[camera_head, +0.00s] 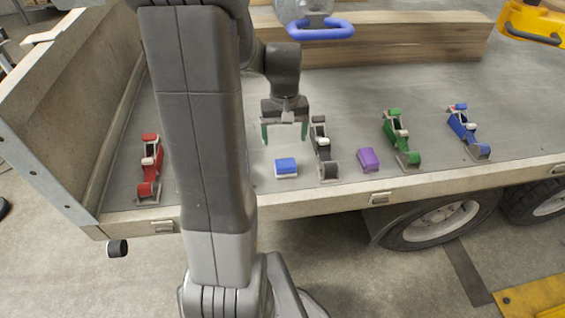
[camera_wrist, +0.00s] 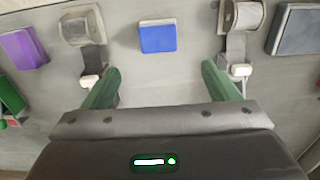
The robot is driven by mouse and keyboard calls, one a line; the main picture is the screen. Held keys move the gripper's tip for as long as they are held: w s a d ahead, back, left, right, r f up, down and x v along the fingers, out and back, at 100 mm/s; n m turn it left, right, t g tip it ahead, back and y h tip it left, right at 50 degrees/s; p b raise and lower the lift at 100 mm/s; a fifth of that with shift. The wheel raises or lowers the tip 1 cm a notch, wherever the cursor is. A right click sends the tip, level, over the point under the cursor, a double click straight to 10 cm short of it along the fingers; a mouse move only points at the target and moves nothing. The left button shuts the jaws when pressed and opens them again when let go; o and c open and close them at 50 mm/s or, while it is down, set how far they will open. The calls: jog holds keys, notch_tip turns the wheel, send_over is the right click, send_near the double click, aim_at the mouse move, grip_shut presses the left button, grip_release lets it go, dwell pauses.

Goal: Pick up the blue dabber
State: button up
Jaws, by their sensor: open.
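The blue dabber (camera_head: 286,166) is a small block with a blue top and a pale base, lying on the grey trailer bed near its front edge. In the wrist view the blue dabber (camera_wrist: 157,38) shows as a blue rectangle, beyond the fingertips and roughly centred between them. My gripper (camera_head: 285,134) hangs above the bed, behind the dabber in the head view. Its two green fingers (camera_wrist: 160,72) are apart, with nothing between them.
A black clamp-like tool (camera_head: 322,150) stands close right of the dabber, then a purple dabber (camera_head: 368,159), a green tool (camera_head: 398,135) and a blue tool (camera_head: 465,130). A red tool (camera_head: 151,165) is left. The wrist view shows another tool (camera_wrist: 243,18) and dark block (camera_wrist: 298,30).

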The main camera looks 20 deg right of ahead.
send_over(285, 163)
jog(key=f, duration=0.5)
jog(key=shift+w+f, duration=0.2)
jog(key=shift+w, duration=0.15)
jog(key=shift+s+f+b, duration=0.2)
jog(key=shift+f+b, duration=0.1)
jog(key=shift+f, duration=1.05)
jog(key=shift+s+f+b, duration=0.15)
jog(key=shift+f+b, duration=0.15)
jog(key=shift+f, duration=1.05)
jog(key=shift+c, duration=0.2)
jog(key=c, duration=1)
